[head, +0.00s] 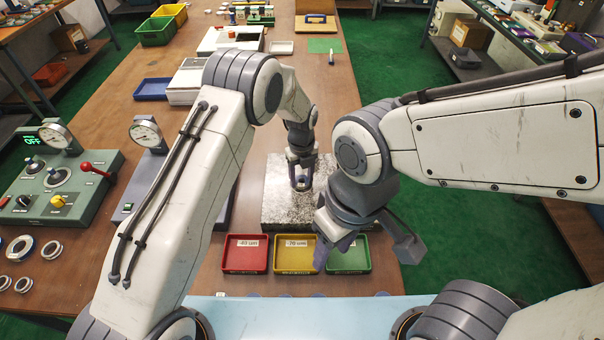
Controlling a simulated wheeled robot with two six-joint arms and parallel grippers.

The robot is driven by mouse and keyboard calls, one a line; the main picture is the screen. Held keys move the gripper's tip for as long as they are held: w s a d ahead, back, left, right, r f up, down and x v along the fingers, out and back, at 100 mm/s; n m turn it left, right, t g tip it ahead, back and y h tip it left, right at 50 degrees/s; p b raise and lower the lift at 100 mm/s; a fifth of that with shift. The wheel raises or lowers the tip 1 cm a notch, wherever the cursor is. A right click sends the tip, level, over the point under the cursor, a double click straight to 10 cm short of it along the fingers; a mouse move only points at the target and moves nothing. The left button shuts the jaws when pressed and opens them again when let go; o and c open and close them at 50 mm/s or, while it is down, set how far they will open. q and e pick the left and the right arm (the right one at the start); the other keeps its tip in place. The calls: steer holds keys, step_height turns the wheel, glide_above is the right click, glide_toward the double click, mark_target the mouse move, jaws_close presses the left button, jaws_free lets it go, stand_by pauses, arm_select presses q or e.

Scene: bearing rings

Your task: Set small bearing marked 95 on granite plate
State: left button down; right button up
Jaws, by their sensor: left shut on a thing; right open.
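My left gripper (300,183) is over the speckled granite plate (280,207) in the middle of the table. It is shut on a small ring-shaped bearing, mostly hidden between the fingers. Its marking cannot be read, and I cannot tell whether it touches the plate. My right gripper (365,250) is open and empty, in front of the plate and above the green tray (360,267). My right wrist hides the plate's right part.
A red tray (235,268) and a yellow tray (283,268) stand before the plate. Several loose rings (20,248) lie at the far left, near a green gauge box (95,195). A dial gauge (146,133) stands left of my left arm.

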arm_select(q)
steer(key=shift+r, duration=0.1)
stand_by(0.3)
steer(key=shift+f, duration=0.3)
steer(key=shift+c, duration=0.6)
jaws_free()
steer(key=shift+r, duration=0.1)
step_height(320, 180, up, 10)
steer(key=b, duration=0.2)
steer(key=shift+r+b, duration=0.2)
steer(key=shift+b, duration=0.1)
